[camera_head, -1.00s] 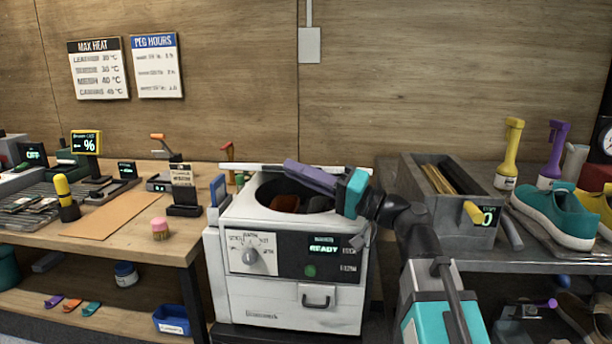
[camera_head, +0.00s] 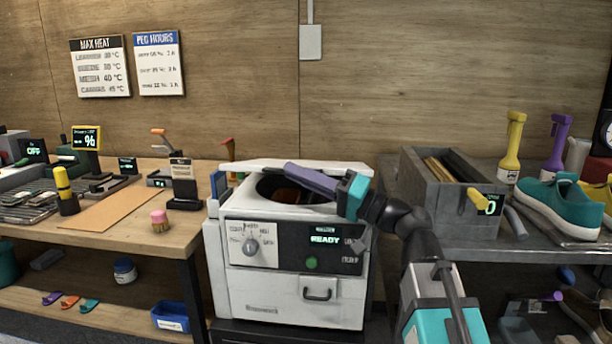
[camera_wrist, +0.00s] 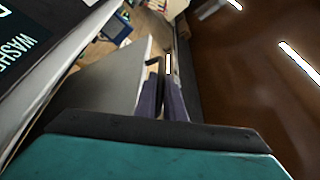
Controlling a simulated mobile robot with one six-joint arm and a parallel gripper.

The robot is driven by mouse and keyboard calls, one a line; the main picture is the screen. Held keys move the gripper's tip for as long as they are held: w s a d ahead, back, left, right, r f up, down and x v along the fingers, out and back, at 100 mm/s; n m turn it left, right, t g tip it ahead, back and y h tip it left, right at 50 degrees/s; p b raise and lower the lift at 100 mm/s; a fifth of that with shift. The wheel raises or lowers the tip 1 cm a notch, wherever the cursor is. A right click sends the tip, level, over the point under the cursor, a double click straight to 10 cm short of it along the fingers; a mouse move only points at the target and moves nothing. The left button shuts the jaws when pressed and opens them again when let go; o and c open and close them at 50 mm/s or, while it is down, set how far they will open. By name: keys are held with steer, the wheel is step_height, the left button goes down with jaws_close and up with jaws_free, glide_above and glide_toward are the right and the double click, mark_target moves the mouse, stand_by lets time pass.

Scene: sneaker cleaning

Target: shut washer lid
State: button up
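The white washer (camera_head: 232,285) stands in the middle of the head view, with a green READY on its panel. Its pale lid (camera_head: 350,168) shows as a thin slanted slab along the back of the top. The round drum opening is still partly uncovered, with something reddish-brown (camera_head: 287,196) inside. My gripper (camera_head: 289,168) reaches in from the right, its purple fingers over the opening near the lid. In the wrist view the fingers (camera_wrist: 163,85) lie close together beside a pale panel (camera_wrist: 105,80), likely the lid. They look shut with nothing between them; contact with the lid is unclear.
A wooden bench (camera_head: 135,215) with tools is on the left. On the right, a grey bin (camera_head: 445,215) and a teal sneaker (camera_head: 556,208) stand on a dark table close to my arm. A blue handle-like part (camera_head: 218,184) is at the washer's left edge.

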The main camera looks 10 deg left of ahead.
steer(key=shift+o, duration=0.8)
steer(key=shift+s+a, duration=0.1)
steer(key=shift+a, duration=0.05)
steer(key=b+v, duration=0.1)
steer(key=v, duration=1.3)
